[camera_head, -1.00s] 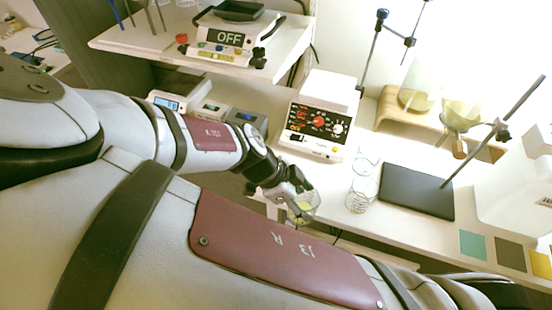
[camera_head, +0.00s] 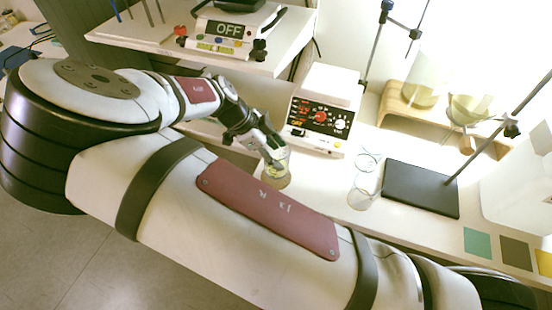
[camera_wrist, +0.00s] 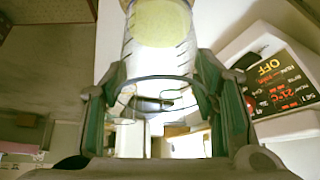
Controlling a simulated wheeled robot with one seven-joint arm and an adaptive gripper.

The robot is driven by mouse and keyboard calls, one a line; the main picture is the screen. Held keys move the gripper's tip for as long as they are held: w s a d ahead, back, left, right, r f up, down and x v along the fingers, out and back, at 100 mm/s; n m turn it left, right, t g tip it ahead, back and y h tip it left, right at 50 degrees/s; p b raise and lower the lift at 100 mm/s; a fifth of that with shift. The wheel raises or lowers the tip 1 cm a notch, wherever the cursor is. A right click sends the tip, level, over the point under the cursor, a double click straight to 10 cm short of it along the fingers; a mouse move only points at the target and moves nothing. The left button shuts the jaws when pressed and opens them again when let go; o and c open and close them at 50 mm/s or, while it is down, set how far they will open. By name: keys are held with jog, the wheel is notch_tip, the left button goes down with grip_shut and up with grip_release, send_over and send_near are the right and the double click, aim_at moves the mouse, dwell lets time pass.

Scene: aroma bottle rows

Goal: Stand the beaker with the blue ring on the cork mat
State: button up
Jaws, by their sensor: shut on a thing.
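My gripper (camera_head: 268,152) is shut on a clear graduated glass beaker (camera_head: 275,166) with yellow in its lower part. The wrist view shows the beaker (camera_wrist: 158,55) between the two fingers (camera_wrist: 165,105), its yellow part towards the top of the picture. A round tan patch (camera_head: 279,184), probably the cork mat, shows under the beaker near the bench's front edge. I cannot tell whether the beaker touches it. Another clear glass beaker (camera_head: 361,193) stands to the right on the white bench.
A hotplate with a red display (camera_head: 320,117) stands just behind my gripper. A shelf with a balance (camera_head: 225,35) is at the upper left.

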jog(key=shift+f, duration=1.45)
jog(key=shift+f, duration=0.1)
jog(key=o, duration=1.3)
jog(key=shift+s, duration=0.1)
jog(key=shift+c, duration=0.2)
jog(key=v, duration=1.2)
